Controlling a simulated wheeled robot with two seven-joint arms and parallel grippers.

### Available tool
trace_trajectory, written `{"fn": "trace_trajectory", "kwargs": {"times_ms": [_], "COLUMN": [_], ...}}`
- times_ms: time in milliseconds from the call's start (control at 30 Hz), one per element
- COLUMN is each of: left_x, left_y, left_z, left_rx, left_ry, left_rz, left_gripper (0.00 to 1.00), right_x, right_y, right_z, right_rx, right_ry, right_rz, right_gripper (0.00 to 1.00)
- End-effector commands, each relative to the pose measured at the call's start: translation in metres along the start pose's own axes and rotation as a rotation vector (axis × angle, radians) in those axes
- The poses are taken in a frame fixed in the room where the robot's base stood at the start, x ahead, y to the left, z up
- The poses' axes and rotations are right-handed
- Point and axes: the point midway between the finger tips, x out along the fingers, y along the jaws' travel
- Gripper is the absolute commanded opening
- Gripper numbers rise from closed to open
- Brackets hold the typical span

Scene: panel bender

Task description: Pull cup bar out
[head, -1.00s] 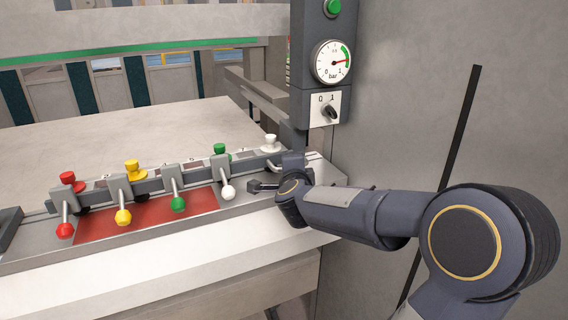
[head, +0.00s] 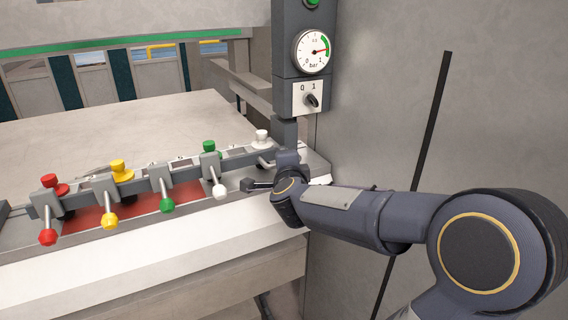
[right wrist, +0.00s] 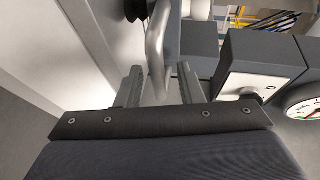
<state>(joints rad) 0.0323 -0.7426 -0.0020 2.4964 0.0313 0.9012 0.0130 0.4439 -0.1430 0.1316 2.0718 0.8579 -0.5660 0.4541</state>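The cup bar (head: 135,187) is a long grey bar across the machine bed, with red, yellow, green and white knobs and levers along it. A curved silver handle (right wrist: 157,45) sits at its right end, below the white knob (head: 262,136). My right gripper (right wrist: 160,72) has this handle between its two fingers and moves together with the bar, so it looks shut on it, though contact is not clearly visible. In the head view my right gripper (head: 268,184) is partly hidden by its own wrist. My left gripper is not in view.
A red strip (head: 92,219) lies in the bed beneath the bar. A grey post with a pressure gauge (head: 313,51) and a rotary switch (head: 309,98) stands just behind my right gripper. A grey wall (head: 385,110) is close on the right.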

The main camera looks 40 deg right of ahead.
Motion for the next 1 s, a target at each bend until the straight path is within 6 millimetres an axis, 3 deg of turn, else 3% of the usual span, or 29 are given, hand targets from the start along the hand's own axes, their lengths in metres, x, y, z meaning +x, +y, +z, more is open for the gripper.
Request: {"fn": "trace_trajectory", "kwargs": {"times_ms": [267, 700, 1000], "left_x": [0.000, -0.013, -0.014], "left_y": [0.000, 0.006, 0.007], "left_z": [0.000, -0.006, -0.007], "left_rx": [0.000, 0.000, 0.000], "left_ry": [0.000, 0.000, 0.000], "left_rz": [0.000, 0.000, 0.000], "left_gripper": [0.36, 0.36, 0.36], "right_x": [-0.003, -0.070, -0.085], "right_y": [0.000, -0.003, -0.001], "right_z": [0.001, 0.001, 0.001], "right_rx": [0.000, 0.000, 0.000], "right_ry": [-0.002, -0.003, 0.000], "right_rz": [0.001, -0.003, -0.001], "right_gripper": [0.34, 0.34, 0.34]}}
